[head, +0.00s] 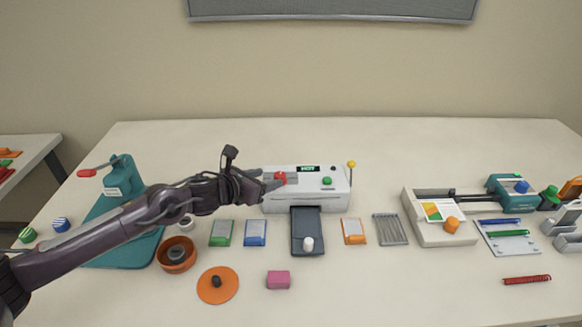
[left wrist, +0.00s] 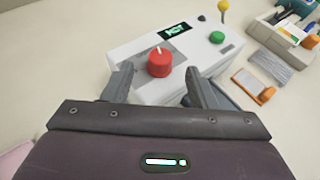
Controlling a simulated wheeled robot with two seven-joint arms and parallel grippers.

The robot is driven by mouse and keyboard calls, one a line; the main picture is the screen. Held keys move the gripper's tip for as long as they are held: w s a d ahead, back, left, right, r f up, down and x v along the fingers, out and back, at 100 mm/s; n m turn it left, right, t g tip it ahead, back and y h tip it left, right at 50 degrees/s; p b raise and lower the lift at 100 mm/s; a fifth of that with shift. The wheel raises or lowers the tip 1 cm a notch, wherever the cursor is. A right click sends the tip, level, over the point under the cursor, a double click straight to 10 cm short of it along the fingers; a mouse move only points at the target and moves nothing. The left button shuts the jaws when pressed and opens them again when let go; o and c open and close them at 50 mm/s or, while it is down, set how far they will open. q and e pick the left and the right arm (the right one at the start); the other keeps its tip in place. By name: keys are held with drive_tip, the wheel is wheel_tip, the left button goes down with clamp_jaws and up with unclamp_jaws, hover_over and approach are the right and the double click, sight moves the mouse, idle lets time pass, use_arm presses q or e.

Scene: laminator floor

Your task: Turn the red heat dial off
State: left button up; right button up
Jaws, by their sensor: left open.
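The red heat dial (left wrist: 160,63) sits on the top face of the white laminator (left wrist: 135,50), with a pale pointer mark on it. The laminator's small display (left wrist: 175,31) shows green text that looks like "HOT". In the head view the dial (head: 280,178) is at the laminator's left end. My left gripper (head: 270,181) reaches it from the left. In the left wrist view its two fingers (left wrist: 155,88) are spread apart, one on each side of and short of the dial, with nothing held. My right gripper is not in view.
A green knob (head: 327,181) and a yellow-topped lever (head: 351,165) are on the laminator's right part. A dark tray (head: 307,236) with a white knob extends from its front. Green (head: 221,233), blue (head: 255,232) and orange (head: 353,231) packs lie nearby. A teal press (head: 122,178) stands left.

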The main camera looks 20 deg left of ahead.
sight(279, 175)
use_arm(q)
drive_tip(key=shift+w+d+f, duration=0.1)
drive_tip(key=shift+w+d, duration=0.1)
drive_tip(key=shift+w, duration=0.15)
drive_tip(key=p+x, duration=0.1)
drive_tip(key=x, duration=0.2)
drive_tip(key=shift+d, duration=0.1)
drive_tip(key=shift+x, duration=1.1)
drive_tip(key=shift+w+f, duration=0.15)
drive_tip(key=shift+w, duration=0.1)
drive_tip(key=shift+c, duration=0.3)
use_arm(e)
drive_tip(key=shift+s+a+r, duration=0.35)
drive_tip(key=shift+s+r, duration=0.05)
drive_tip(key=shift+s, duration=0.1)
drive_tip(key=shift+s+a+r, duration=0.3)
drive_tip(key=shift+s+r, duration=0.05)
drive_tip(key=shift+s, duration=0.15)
use_arm(q)
drive_tip(key=c, duration=0.9)
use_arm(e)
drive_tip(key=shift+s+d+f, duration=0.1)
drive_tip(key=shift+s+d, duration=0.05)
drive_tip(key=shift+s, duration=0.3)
